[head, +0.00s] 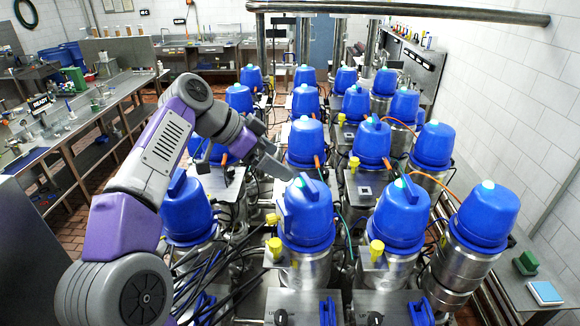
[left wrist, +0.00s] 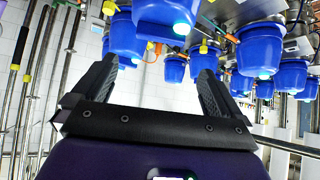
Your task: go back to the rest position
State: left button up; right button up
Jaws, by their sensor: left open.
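My left arm comes in from the left, and my left gripper (head: 284,166) reaches over the valve matrix. Its fingers are just behind and above a front-row blue valve head (head: 306,212); I cannot tell if they touch it. In the left wrist view the two dark fingers of the left gripper (left wrist: 160,70) stand apart with nothing between them. Several blue valve heads show upside down beyond them, one large blue head (left wrist: 166,14) at the top with a lit spot. My right gripper is not in view.
Rows of blue-capped steel valves fill the middle, with cables and yellow knobs (head: 376,250) between them. A metal rail (head: 400,10) crosses above. A workbench (head: 95,108) stands at the left and a white tiled wall (head: 530,85) at the right. Open tiled floor lies beside the bench.

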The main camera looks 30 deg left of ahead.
aim_at(309, 182)
pick_arm(q)
jog(key=shift+v, duration=1.1)
jog(key=b+x, duration=0.1)
jog(key=x, duration=1.1)
jog(key=shift+d, duration=0.1)
jog(key=shift+w+f+b, duration=0.1)
jog(key=shift+f+b, duration=0.3)
jog(key=shift+f, duration=0.05)
jog(key=shift+r+p, duration=0.4)
jog(key=shift+r, duration=0.05)
